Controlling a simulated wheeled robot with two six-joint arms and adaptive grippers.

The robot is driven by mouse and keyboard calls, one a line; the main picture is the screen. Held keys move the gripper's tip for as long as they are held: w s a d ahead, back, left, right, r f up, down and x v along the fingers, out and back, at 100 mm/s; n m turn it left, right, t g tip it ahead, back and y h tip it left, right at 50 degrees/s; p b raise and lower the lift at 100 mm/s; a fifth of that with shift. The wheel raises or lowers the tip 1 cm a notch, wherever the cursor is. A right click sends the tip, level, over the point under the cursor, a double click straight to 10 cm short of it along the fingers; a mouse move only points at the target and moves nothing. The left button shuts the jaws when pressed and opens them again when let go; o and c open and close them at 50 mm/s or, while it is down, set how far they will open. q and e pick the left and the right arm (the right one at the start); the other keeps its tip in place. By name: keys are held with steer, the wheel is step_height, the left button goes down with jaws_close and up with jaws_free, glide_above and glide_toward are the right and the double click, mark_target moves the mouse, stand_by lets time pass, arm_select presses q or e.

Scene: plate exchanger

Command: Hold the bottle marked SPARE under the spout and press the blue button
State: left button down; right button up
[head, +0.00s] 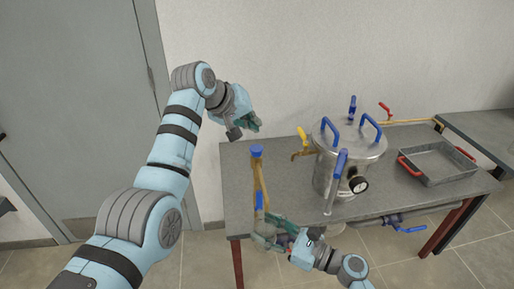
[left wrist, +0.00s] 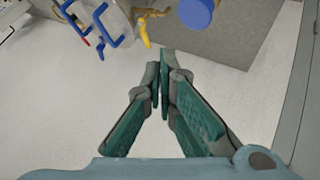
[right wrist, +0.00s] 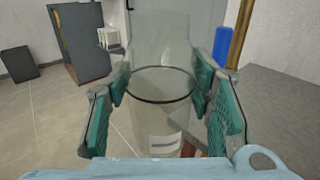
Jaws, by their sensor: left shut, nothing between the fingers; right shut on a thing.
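A clear bottle (right wrist: 163,115) with a white label is between the fingers of my right gripper (right wrist: 158,88), which is shut on it. The label's writing is too small to read. In the head view my right gripper (head: 277,238) is low at the table's front left corner, below a tan upright post. A round blue knob, possibly the button (head: 256,151), tops this post; it also shows in the left wrist view (left wrist: 197,12). A brass spout with a yellow handle (head: 302,152) sticks out left from the steel vessel. My left gripper (head: 250,124) is shut and empty, above and behind the blue knob.
The steel vessel (head: 343,168) with blue handles and a gauge stands mid-table. A metal tray (head: 440,162) with red handles lies on the right. A grey door (head: 75,110) is behind my left arm.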

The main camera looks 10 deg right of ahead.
mark_target(253, 147)
arm_select(q)
steer(key=shift+f, duration=1.75)
steer(key=shift+f, duration=0.35)
steer(key=shift+f, duration=0.5)
stand_by(5.4)
